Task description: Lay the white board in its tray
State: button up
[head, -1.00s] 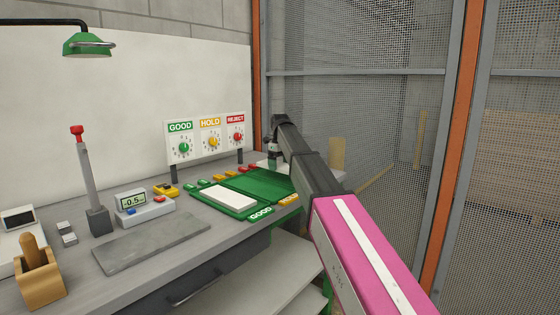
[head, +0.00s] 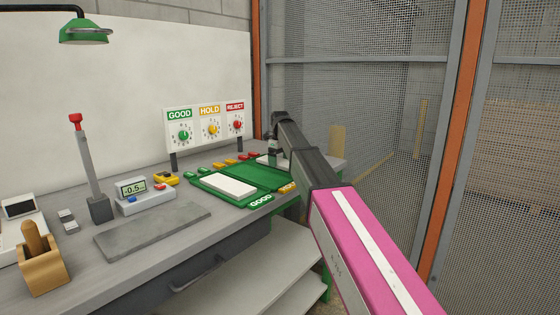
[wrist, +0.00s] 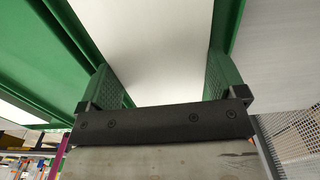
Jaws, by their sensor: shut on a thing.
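My gripper (head: 272,152) reaches down at the far right end of the bench, beyond the green tray. In the wrist view, my gripper (wrist: 158,78) is shut on a white board (wrist: 155,40), with one textured finger at each side of it. In the head view, a white edge shows just below my gripper, partly hidden by my arm. The green tray (head: 262,174) has a GOOD label on its front edge. Another white slab (head: 229,186) lies flat in its near-left compartment. The compartment to the right of it looks empty.
Green, yellow and red blocks line the tray's back, below the GOOD, HOLD and REJECT dials (head: 209,128). A scale display (head: 145,196), grey slab (head: 153,231), lever post (head: 93,180) and wooden holder (head: 42,262) stand left. A mesh fence (head: 370,110) closes off the right.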

jog(key=shift+f, duration=0.3)
jog(key=o, duration=0.8)
notch_tip(320, 180, up, 11)
jog(key=shift+f, duration=0.1)
dwell(0.3)
